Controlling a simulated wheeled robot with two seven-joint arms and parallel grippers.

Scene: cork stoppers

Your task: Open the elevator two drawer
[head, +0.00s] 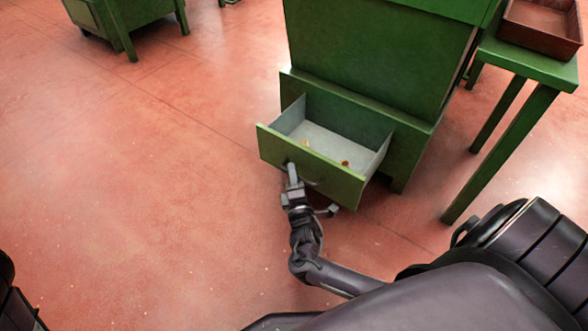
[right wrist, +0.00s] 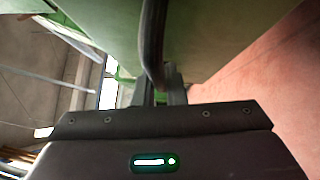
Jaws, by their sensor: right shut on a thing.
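A green cabinet (head: 375,55) stands at the centre top of the head view. Its low drawer (head: 315,172) is pulled well out, with a pale grey inside and a few small cork-coloured bits on its floor. My right gripper (head: 292,172) is at the drawer's front, shut on the dark bar handle (head: 308,182). In the right wrist view the handle (right wrist: 153,45) runs down between the fingers, close to the green drawer front (right wrist: 220,35). The fingertips are partly hidden by the handle. My left gripper is not in view.
A green table (head: 530,65) with a brown tray (head: 540,28) stands to the right of the cabinet, its legs near my right arm. Another green piece of furniture (head: 118,22) is at the far left. The reddish floor (head: 130,190) at left is clear.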

